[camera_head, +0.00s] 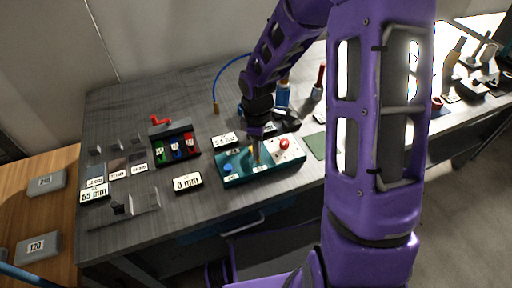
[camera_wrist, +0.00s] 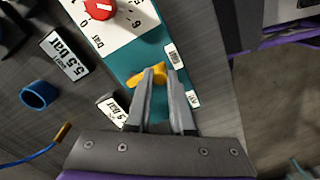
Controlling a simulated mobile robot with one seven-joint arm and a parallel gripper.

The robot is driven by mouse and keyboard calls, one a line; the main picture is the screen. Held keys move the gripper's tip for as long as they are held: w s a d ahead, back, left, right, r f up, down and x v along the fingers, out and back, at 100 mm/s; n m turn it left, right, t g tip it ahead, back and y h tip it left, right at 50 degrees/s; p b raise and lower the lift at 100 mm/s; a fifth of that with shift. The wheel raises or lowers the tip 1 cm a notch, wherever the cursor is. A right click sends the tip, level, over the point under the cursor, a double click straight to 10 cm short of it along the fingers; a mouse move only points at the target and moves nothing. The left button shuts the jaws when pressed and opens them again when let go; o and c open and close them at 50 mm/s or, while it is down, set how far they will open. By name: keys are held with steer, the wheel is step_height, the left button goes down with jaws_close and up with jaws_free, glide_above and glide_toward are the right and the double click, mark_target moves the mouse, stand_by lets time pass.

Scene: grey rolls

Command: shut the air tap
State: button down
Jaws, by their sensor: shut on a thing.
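The air tap is a small yellow lever (camera_wrist: 147,79) on a teal box (camera_wrist: 122,62), seen in the wrist view. The same teal box (camera_head: 232,181) stands near the table's front edge in the head view, with the tap mostly hidden by my gripper (camera_head: 255,158). In the wrist view my gripper (camera_wrist: 163,72) reaches down over the box, with its fingertips close together on the yellow lever. The lever's end sticks out to the left of the fingers. Small white labels (camera_wrist: 194,99) sit on the box by the tap. A red knob (camera_wrist: 98,8) is on a white dial plate beside it.
A "5.5 bar" card (camera_wrist: 64,54) and a blue ring (camera_wrist: 39,95) lie beside the box. A blue hose with a brass end (camera_head: 215,108) is behind it. A "0 mm" card (camera_head: 187,184) and a rack of coloured pieces (camera_head: 175,145) stand to the left.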

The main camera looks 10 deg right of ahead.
stand_by(0.3)
steer(key=c, duration=0.8)
jaws_free()
step_height(320, 180, up, 18)
steer(key=shift+f, duration=0.25)
